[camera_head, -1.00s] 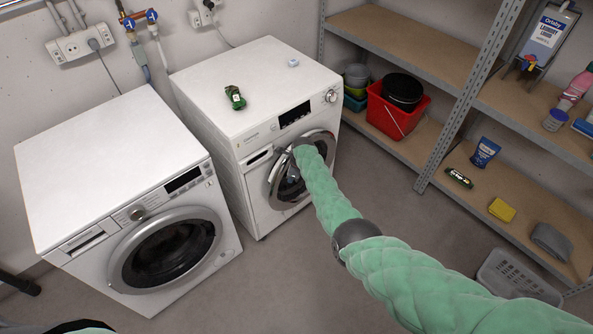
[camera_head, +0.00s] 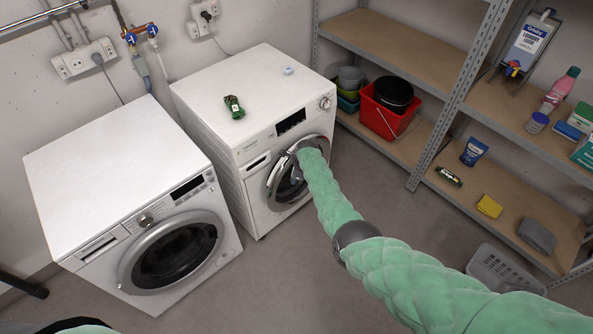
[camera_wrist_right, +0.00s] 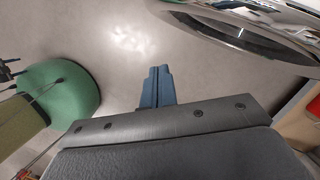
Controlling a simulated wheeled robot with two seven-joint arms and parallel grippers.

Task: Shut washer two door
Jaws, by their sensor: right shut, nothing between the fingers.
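The right-hand washer (camera_head: 243,150), which I take as washer two, is white and stands against the wall. Its round chrome-rimmed door (camera_head: 275,192) is at or close to its opening; I cannot tell if it is fully shut. My right arm reaches across the front of this door and partly hides it. My right gripper shows in the right wrist view (camera_wrist_right: 158,75), with its blue fingers together and empty over grey floor. The door's rim and dark glass (camera_wrist_right: 245,32) curve across the top right there, apart from the fingertips. My left gripper is not in view.
The left washer (camera_head: 115,165) has its door (camera_head: 172,255) shut. A green item (camera_head: 234,106) and a small pale item (camera_head: 288,71) lie on washer two. Shelves (camera_head: 425,125) with a red bucket (camera_head: 385,120) stand right, and a grey basket (camera_head: 500,270) is on the floor.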

